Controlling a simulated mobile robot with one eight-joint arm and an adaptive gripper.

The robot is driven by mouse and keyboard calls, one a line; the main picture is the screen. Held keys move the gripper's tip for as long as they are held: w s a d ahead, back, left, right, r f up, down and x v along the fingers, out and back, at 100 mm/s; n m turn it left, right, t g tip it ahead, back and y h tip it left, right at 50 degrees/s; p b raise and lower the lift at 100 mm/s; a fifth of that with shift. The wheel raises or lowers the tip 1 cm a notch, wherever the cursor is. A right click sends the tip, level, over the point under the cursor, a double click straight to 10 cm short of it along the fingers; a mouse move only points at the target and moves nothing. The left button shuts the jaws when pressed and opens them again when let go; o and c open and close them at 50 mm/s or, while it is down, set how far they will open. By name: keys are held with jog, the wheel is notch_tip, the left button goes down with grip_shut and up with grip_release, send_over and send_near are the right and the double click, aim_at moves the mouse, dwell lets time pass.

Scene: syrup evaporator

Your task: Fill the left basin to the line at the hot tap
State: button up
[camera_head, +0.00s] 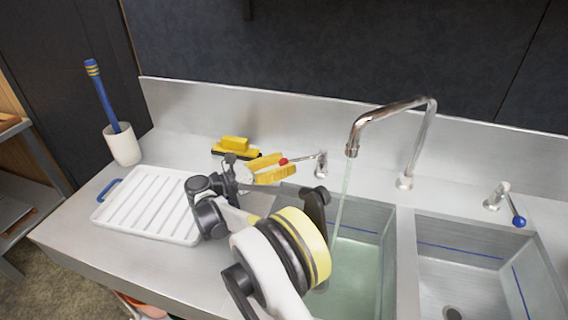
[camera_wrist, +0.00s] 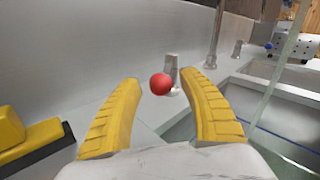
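The hot tap's lever, with a red ball knob (camera_head: 283,161), stands behind the left basin; the knob also shows in the wrist view (camera_wrist: 160,84). My gripper (camera_head: 268,168) has its yellow fingers around the knob's sides, apart, with gaps visible in the wrist view (camera_wrist: 160,78). The chrome spout (camera_head: 419,130) hangs over the left basin (camera_head: 372,216), and a thin stream of water (camera_head: 343,190) falls into it. Greenish water (camera_head: 350,275) stands in that basin. Its blue line (camera_head: 358,229) shows on the back wall above the water. My arm hides the basin's left part.
The cold tap with a blue knob (camera_head: 519,221) stands behind the right basin (camera_head: 470,275), which looks empty. A white drain rack (camera_head: 150,203), a yellow-black brush or sponge (camera_head: 235,145) and a white cup (camera_head: 123,144) with a blue-handled tool stand at left. A steel backsplash (camera_head: 220,112) runs behind.

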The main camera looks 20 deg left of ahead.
jog(key=shift+r, duration=0.1)
notch_tip(320, 180, up, 10)
jog(key=shift+f, duration=0.1)
dwell(0.3)
dwell(0.7)
